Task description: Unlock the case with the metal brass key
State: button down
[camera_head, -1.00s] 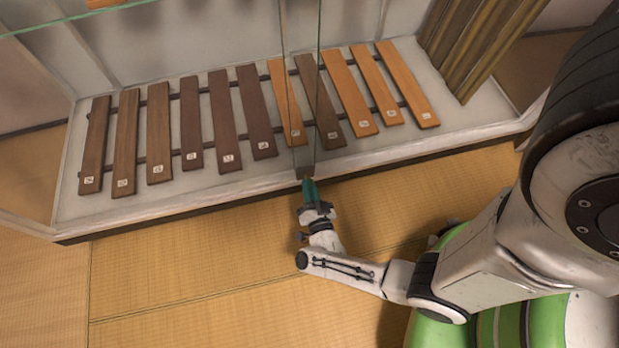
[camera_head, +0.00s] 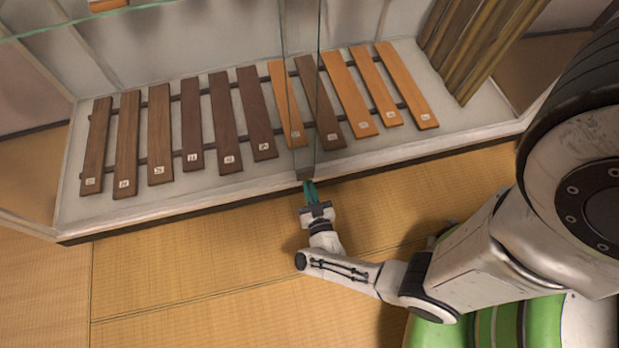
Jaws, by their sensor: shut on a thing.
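The glass display case (camera_head: 110,213) fills the back of the view, with its glass doors meeting near the middle. A small dark lock block (camera_head: 305,174) sits at the bottom of that meeting line. My gripper (camera_head: 311,192) is right below and in front of the block, its teal fingers pointing up at it. The fingers are close together. The brass key cannot be made out; it is hidden between the fingers or too small to see. I cannot tell whether the fingertips touch the block.
Inside the case lies a row of several brown and orange wooden bars (camera_head: 225,125) with small white labels. Tall brown slats (camera_head: 480,45) stand at the right end. The tatami floor (camera_head: 180,275) in front of the case is clear at the left.

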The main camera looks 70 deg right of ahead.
dwell(0.3)
jog(key=c, duration=1.3)
grip_release()
jog(key=v, duration=1)
jog(key=shift+s+a+p, duration=0.25)
jog(key=shift+s+p, duration=0.05)
jog(key=shift+p, duration=0.1)
